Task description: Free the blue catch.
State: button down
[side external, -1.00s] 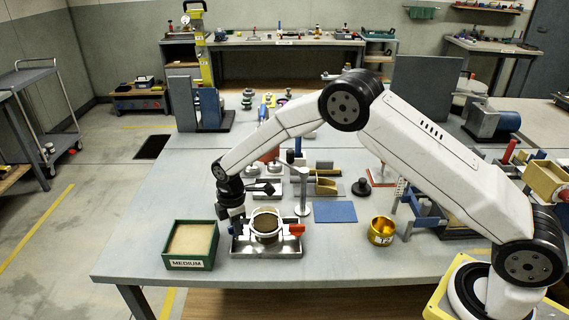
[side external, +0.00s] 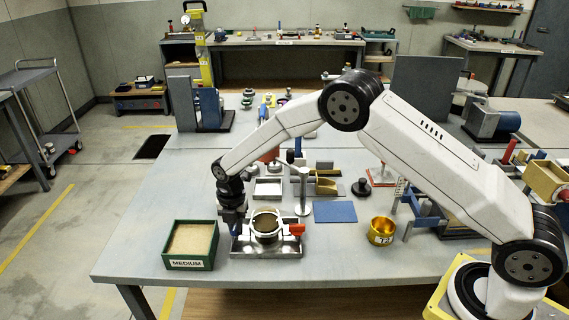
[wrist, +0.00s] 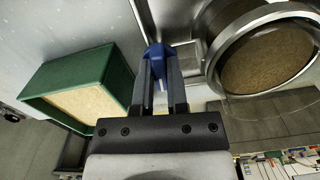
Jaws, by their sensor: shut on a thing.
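The blue catch (wrist: 155,58) is between the fingertips of my gripper (wrist: 160,80) in the wrist view, and the jaws are shut on it. In the side view my gripper (side external: 234,224) points down at the left side of the round metal tank (side external: 266,214), where it largely hides the catch. The tank holds brown material and stands on a shiny metal tray (side external: 270,249). A red catch (side external: 297,229) is on the tank's right side. The tank's rim (wrist: 213,62) also shows at right in the wrist view.
A green box labelled MEDIUM (side external: 190,264), filled with pale material, stands close to the left of my gripper. A gold cup (side external: 381,231) and a blue mat (side external: 335,212) are to the right.

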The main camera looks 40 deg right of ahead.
jog(key=shift+n, duration=0.8)
jog(key=c, duration=0.6)
grip_release()
jog(key=shift+c, duration=0.2)
jog(key=shift+r, duration=3.95)
